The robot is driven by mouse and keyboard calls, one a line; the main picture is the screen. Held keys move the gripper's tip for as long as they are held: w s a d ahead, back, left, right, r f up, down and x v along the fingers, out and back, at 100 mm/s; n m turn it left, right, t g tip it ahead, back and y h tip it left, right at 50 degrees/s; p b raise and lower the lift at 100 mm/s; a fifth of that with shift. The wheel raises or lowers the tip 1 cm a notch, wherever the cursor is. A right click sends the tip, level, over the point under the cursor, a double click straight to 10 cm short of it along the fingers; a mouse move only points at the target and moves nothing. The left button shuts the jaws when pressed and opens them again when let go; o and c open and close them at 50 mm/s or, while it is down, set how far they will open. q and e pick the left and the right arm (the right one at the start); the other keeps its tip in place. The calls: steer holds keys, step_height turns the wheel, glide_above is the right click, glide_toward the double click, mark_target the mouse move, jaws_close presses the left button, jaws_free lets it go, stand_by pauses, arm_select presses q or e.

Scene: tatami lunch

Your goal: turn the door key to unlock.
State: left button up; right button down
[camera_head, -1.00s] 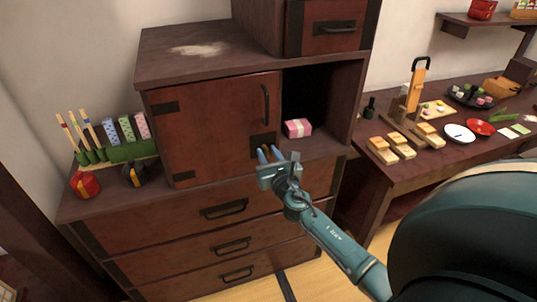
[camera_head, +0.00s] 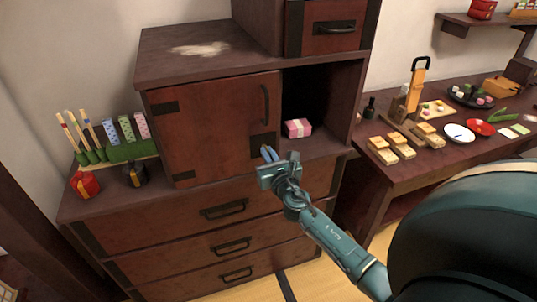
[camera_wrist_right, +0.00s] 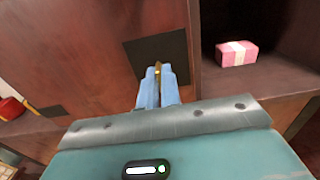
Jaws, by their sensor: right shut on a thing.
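The cabinet door (camera_head: 215,125) is dark red-brown wood and closed, with a black lock plate (camera_head: 263,145) at its lower right. My right gripper (camera_head: 268,154) is in front of this plate, its blue fingertips pointing at it. In the right wrist view the fingers (camera_wrist_right: 157,85) are shut on a small brass key (camera_wrist_right: 158,68), of which only a sliver shows between them, against the black plate (camera_wrist_right: 157,53). The fingers hide most of the key and the keyhole. My left gripper is not in view.
A pink wrapped box (camera_head: 298,128) sits in the open compartment right of the door. A red pouch (camera_head: 85,184) and a dark pouch (camera_head: 135,174) stand on the ledge at left. Drawers with black handles (camera_head: 225,209) lie below.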

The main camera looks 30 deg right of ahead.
arm_select(q)
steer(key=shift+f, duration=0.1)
steer(key=b, duration=0.1)
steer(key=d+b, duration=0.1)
steer(key=b, duration=0.1)
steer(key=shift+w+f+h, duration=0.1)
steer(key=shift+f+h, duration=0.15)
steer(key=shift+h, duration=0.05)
arm_select(e)
steer(key=m, duration=1.7)
steer(key=shift+d+f+m, duration=0.1)
steer(key=shift+d+m, duration=0.05)
steer(key=shift+m, duration=0.25)
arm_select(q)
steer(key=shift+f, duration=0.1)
arm_select(e)
steer(key=c, duration=1.6)
jaws_free()
